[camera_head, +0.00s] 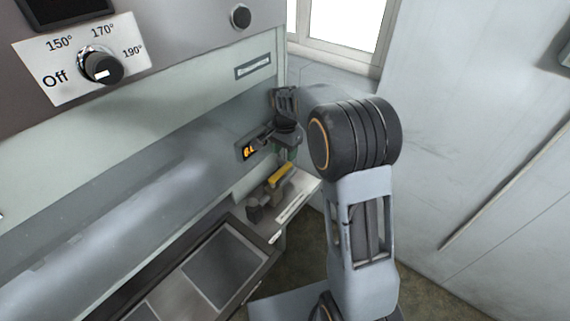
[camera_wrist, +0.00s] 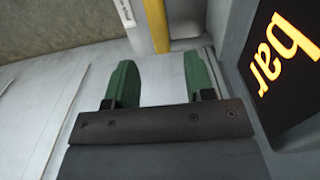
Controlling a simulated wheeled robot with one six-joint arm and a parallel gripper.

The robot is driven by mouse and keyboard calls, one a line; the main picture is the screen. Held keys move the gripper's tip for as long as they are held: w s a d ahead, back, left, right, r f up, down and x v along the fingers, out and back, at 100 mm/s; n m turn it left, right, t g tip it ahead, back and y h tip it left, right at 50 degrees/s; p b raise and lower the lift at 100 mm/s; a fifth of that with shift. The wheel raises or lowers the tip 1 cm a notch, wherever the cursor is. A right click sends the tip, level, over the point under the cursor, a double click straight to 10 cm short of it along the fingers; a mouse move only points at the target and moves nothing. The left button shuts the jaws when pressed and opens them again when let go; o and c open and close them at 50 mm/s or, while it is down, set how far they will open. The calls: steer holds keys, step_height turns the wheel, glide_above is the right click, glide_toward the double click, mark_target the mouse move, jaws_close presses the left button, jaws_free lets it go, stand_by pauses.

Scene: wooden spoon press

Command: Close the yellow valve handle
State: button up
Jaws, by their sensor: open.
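The yellow valve handle (camera_head: 281,175) is a short yellow bar on a grey fitting at the press's right end in the head view. In the wrist view the yellow handle (camera_wrist: 156,25) shows as an upright strip at the top centre, beyond the gap between my fingers. My gripper (camera_head: 292,154) is above the handle in the head view, partly hidden by its own wrist. In the wrist view my gripper (camera_wrist: 159,63) has two green fingers spread apart with nothing between them. The handle appears apart from the fingers.
A black pressure display (camera_wrist: 284,62) reading "bar" is close on the right in the wrist view. The display (camera_head: 249,152) also shows beside my gripper in the head view. A temperature knob (camera_head: 100,67) is upper left. A metal tray (camera_head: 222,262) lies below. A pale wall (camera_head: 475,130) stands right.

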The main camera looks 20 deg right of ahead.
mark_target(285, 167)
step_height(285, 167, down, 7)
steer(key=shift+r+p, duration=0.2)
steer(key=shift+p, duration=0.2)
steer(key=shift+c, duration=0.4)
jaws_close()
